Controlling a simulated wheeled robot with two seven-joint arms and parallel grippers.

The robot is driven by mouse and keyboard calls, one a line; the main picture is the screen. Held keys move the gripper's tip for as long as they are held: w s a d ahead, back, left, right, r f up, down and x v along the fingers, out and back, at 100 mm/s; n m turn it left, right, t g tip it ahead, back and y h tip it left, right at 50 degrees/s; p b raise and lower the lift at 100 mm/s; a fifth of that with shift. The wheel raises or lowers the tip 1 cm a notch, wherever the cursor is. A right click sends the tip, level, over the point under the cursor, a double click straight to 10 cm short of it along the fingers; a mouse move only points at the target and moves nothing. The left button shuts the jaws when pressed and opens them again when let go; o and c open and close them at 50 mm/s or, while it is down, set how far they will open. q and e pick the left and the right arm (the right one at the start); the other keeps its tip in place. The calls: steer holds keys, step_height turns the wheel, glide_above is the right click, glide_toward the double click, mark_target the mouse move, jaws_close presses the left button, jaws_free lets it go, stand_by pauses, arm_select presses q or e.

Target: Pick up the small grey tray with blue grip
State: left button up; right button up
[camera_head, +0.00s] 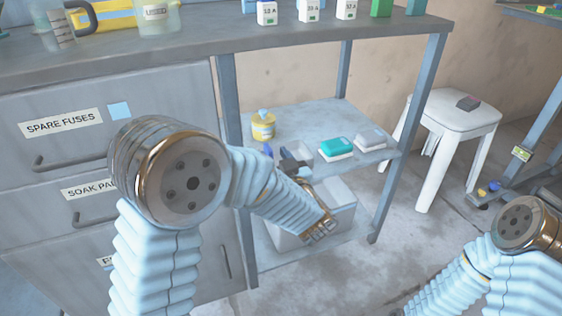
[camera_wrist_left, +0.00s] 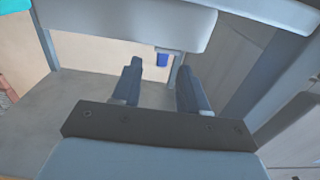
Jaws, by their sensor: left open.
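My left gripper (camera_head: 279,154) reaches over the middle shelf under the bench, its jaws open. In the left wrist view its two dark blue-grey fingers (camera_wrist_left: 160,88) are apart with nothing between them. A small blue piece (camera_wrist_left: 162,59), which looks like the tray's grip, shows beyond the gap between the fingers. A pale grey slab (camera_wrist_left: 120,22) crosses the top of that view; I cannot tell whether it is the tray. In the head view a pale grey thing (camera_head: 303,150) is partly hidden behind my left gripper. My right gripper is out of view.
The shelf (camera_head: 310,114) also holds a yellow bottle (camera_head: 263,127), a teal-topped block (camera_head: 337,147) and a grey-topped block (camera_head: 370,139). A pale bin (camera_head: 342,208) stands below. Drawers (camera_head: 110,150) are left of the shelf; a white stool (camera_head: 460,118) is right.

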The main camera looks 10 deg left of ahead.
mark_target(271, 153)
arm_select(q)
steer(key=x, duration=0.3)
steer(key=b+x, duration=0.1)
steer(key=x, duration=0.1)
steer(key=shift+a+f, duration=0.1)
steer(key=shift+f, duration=0.15)
jaws_close()
